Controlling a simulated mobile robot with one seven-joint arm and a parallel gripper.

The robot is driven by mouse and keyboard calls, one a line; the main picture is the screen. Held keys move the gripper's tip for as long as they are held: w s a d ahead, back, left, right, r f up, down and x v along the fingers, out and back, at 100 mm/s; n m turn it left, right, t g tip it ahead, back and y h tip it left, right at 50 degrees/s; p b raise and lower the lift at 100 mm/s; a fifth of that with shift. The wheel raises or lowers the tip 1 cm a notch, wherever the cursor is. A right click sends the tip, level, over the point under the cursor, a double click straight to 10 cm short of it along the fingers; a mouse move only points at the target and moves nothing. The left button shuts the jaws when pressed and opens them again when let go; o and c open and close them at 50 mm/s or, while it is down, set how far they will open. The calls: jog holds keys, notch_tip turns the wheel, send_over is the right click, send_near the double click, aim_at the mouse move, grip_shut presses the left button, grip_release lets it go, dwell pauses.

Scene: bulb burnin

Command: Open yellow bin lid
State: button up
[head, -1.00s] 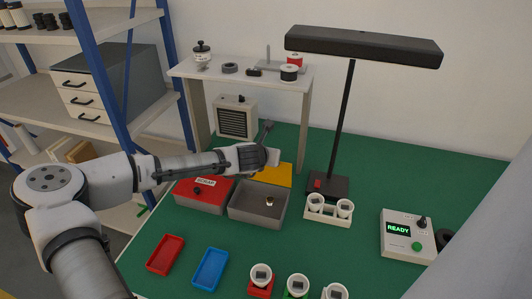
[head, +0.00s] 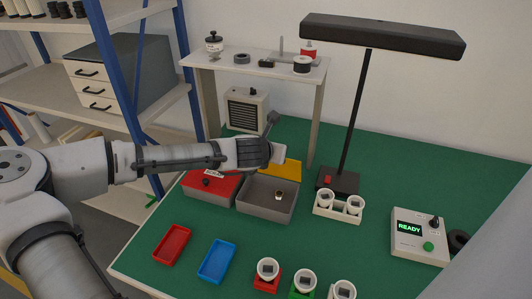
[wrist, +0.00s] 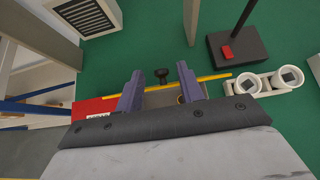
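The yellow lid (head: 292,170) stands raised at the back of an open grey bin (head: 268,209) in the head view. A small bulb (head: 278,195) lies inside the bin. In the wrist view the lid shows nearly edge-on as a thin yellow strip (wrist: 216,77), with a black knob (wrist: 161,75) on its far side. My gripper (wrist: 160,72) is open, its two fingers on either side of the knob with gaps to it. In the head view my gripper hides part of the lid, and its fingertips are not clear.
A red-lidded bin (head: 211,187) stands directly left of the grey bin. A white two-bulb holder (head: 338,212) and the lamp base (head: 338,181) are to the right. A small shelf (head: 255,64) rises behind. Red (head: 172,245) and blue (head: 217,261) trays lie in front.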

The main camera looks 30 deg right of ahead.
jog(key=v, duration=0.7)
jog(key=shift+c, duration=0.2)
